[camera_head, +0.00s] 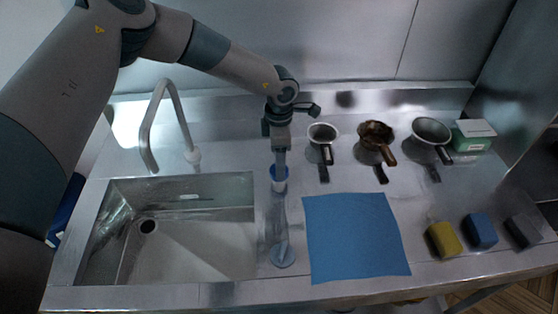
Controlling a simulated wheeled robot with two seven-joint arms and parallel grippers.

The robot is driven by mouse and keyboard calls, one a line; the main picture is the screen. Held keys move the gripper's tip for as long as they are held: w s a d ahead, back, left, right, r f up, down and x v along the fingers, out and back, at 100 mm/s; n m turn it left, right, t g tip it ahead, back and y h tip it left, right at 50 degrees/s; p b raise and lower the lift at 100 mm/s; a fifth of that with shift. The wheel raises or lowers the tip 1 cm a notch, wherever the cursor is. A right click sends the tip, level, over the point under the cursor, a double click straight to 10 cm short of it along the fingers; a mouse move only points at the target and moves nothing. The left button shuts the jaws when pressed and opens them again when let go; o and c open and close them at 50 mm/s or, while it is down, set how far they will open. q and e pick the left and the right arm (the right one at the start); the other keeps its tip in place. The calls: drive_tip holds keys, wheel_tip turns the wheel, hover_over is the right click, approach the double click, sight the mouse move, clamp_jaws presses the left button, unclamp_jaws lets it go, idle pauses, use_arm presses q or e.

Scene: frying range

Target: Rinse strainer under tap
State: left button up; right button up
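Three round, handled strainer-like vessels stand in a row at the back of the counter: a grey one (322,131) on the left, a brown, dirty-looking one (374,132) in the middle, and a larger grey one (431,129) on the right. Their handles point toward the front right. The tap (172,100) arches over the left part of the steel sink (200,240). No water is visible. My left gripper (281,158) points down left of the strainers, above or at a small blue-and-white item (279,180). Its fingers are too small to read. My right gripper is out of view.
A blue cloth (355,238) lies front centre. A round grey item with a handle (283,255) is left of it. Yellow (443,239), blue (480,231) and dark (523,231) blocks sit front right. A green-white box (473,135) stands back right.

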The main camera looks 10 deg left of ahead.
use_arm(q)
drive_tip(key=shift+f+p, duration=0.4)
drive_tip(key=shift+f, duration=1.05)
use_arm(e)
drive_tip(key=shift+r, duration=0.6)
use_arm(q)
drive_tip(key=c, duration=1.1)
drive_tip(key=shift+o, duration=0.2)
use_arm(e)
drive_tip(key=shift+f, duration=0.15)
